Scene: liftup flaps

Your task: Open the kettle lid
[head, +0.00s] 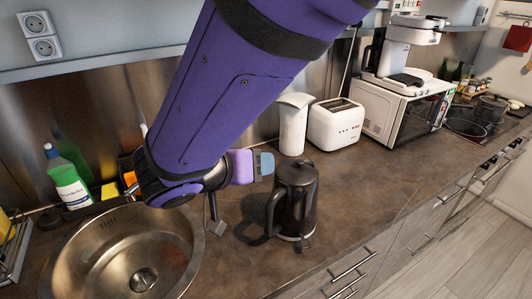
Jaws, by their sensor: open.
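The dark metallic kettle (298,208) stands upright on the counter, right of the sink. Its black handle (271,212) faces left. Its lid (296,172) is down on top and looks closed. My gripper (264,164) comes in from the upper left, with its purple body and blue-grey tip just left of the kettle's top, close to the lid's edge. I cannot tell whether it touches the kettle. The jaws are open and nothing shows between them; the fingers are hard to make out separately at this angle.
A round sink (75,270) lies at left, with a green bottle (66,180) behind it. A white canister (293,128), toaster (336,125) and microwave (400,110) stand along the back. The brown counter (365,190) right of the kettle is clear.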

